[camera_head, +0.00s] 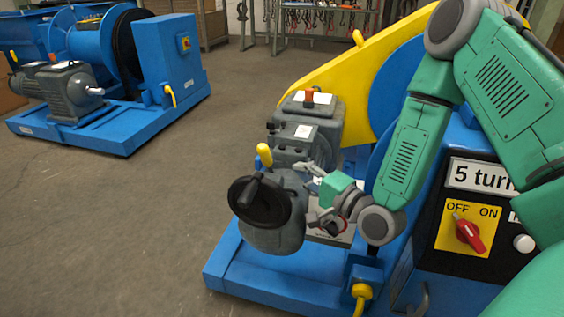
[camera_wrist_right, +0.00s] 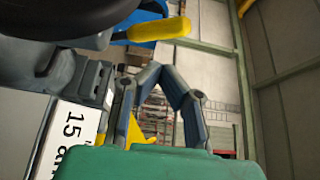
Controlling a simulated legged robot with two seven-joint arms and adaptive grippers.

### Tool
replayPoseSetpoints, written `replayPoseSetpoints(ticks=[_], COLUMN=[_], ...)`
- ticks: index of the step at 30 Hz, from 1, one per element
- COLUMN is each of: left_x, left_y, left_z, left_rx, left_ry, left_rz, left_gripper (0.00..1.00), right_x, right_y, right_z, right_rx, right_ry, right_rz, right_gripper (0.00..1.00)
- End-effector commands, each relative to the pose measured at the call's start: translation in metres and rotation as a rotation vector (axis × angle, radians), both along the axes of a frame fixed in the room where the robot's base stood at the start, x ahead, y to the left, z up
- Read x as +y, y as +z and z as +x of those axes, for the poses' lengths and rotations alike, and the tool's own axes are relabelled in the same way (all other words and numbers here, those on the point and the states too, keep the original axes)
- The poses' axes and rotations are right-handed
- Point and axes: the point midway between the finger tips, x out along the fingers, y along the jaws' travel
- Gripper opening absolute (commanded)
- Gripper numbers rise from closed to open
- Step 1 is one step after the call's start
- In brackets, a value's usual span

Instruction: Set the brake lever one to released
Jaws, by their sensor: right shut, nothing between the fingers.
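A lever with a yellow grip (camera_head: 264,154) stands up beside the grey motor (camera_head: 272,228), behind its black round cover. A yellow grip on a dark stem (camera_wrist_right: 160,30) also shows at the top of the right wrist view. Another yellow handle (camera_head: 361,292) sits low on the front of the blue base. I see no label telling which is brake lever one. My right gripper (camera_head: 312,170) is just right of the upright yellow grip, apart from it. In the right wrist view its fingers (camera_wrist_right: 163,76) close together, empty, below the yellow grip. My left gripper is not in view.
The black control panel (camera_head: 475,270) has a red OFF/ON switch (camera_head: 469,232) and a white button (camera_head: 523,243). A yellow guard (camera_head: 325,75) rises behind the gearbox (camera_head: 306,133). A second blue machine (camera_head: 125,122) stands at left. The floor (camera_head: 150,210) between is clear.

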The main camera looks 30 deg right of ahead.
Motion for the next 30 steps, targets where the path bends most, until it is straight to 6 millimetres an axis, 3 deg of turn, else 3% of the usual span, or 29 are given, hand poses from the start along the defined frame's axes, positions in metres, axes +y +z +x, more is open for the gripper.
replayPoseSetpoints(ticks=[7, 25, 28, 30], left_x=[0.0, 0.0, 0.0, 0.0], left_y=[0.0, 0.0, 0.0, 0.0], left_z=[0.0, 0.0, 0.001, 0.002], left_rx=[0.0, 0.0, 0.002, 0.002], left_ry=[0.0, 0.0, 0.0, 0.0], left_rz=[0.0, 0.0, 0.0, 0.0], left_gripper=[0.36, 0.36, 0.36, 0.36], right_x=[-0.007, -0.007, 0.003, 0.016], right_y=[0.001, 0.0, -0.016, -0.041], right_z=[-0.021, -0.022, -0.024, -0.029], right_rx=[-0.006, -0.001, 0.055, 0.148], right_ry=[-0.008, -0.007, 0.014, 0.055], right_rz=[0.0, -0.008, -0.077, -0.192], right_gripper=[0.0, 0.0, 0.0, 0.0])
